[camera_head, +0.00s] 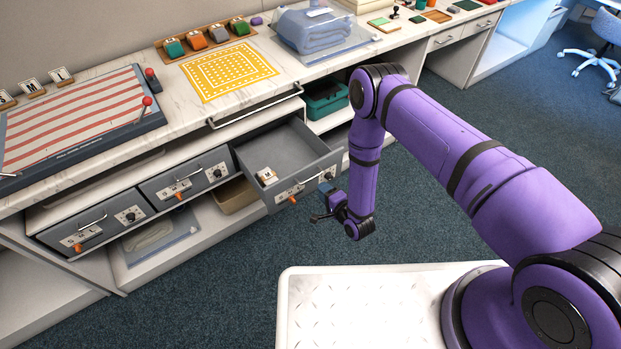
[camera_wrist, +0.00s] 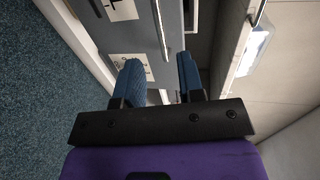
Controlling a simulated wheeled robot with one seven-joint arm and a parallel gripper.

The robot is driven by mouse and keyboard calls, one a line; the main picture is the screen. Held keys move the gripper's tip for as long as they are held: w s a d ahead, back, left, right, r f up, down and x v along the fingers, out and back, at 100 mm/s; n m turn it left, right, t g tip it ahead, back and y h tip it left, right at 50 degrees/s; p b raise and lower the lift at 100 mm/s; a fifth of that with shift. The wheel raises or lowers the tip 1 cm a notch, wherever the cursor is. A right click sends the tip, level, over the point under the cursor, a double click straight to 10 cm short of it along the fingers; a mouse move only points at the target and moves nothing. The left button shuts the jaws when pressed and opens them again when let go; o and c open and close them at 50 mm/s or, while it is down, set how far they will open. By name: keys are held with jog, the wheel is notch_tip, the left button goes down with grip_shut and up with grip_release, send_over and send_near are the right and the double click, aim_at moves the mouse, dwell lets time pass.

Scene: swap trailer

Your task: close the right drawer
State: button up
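The right drawer (camera_head: 268,146) is grey and pulled well out from under the counter in the head view. A small white-labelled block lies inside it (camera_head: 267,176). Its front (camera_head: 300,187) bears a handle, a label, an orange knob and a dial. My gripper (camera_head: 322,203) is beside the right end of that front. In the wrist view my gripper (camera_wrist: 158,72) has its two blue fingers apart, with nothing seen held. A grey front with a thin handle bar (camera_wrist: 160,28) shows ahead of the fingers. Whether they touch it, I cannot tell.
Two more grey drawers, the middle (camera_head: 184,178) and the left (camera_head: 97,222), are in the cabinet left of the open one. A teal box (camera_head: 325,102) sits on a shelf behind. The carpet (camera_head: 240,262) in front is clear.

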aim_at(310, 179)
jog(key=x, duration=0.8)
jog(key=shift+w+a, duration=0.2)
jog(key=shift+w, duration=0.1)
grip_shut()
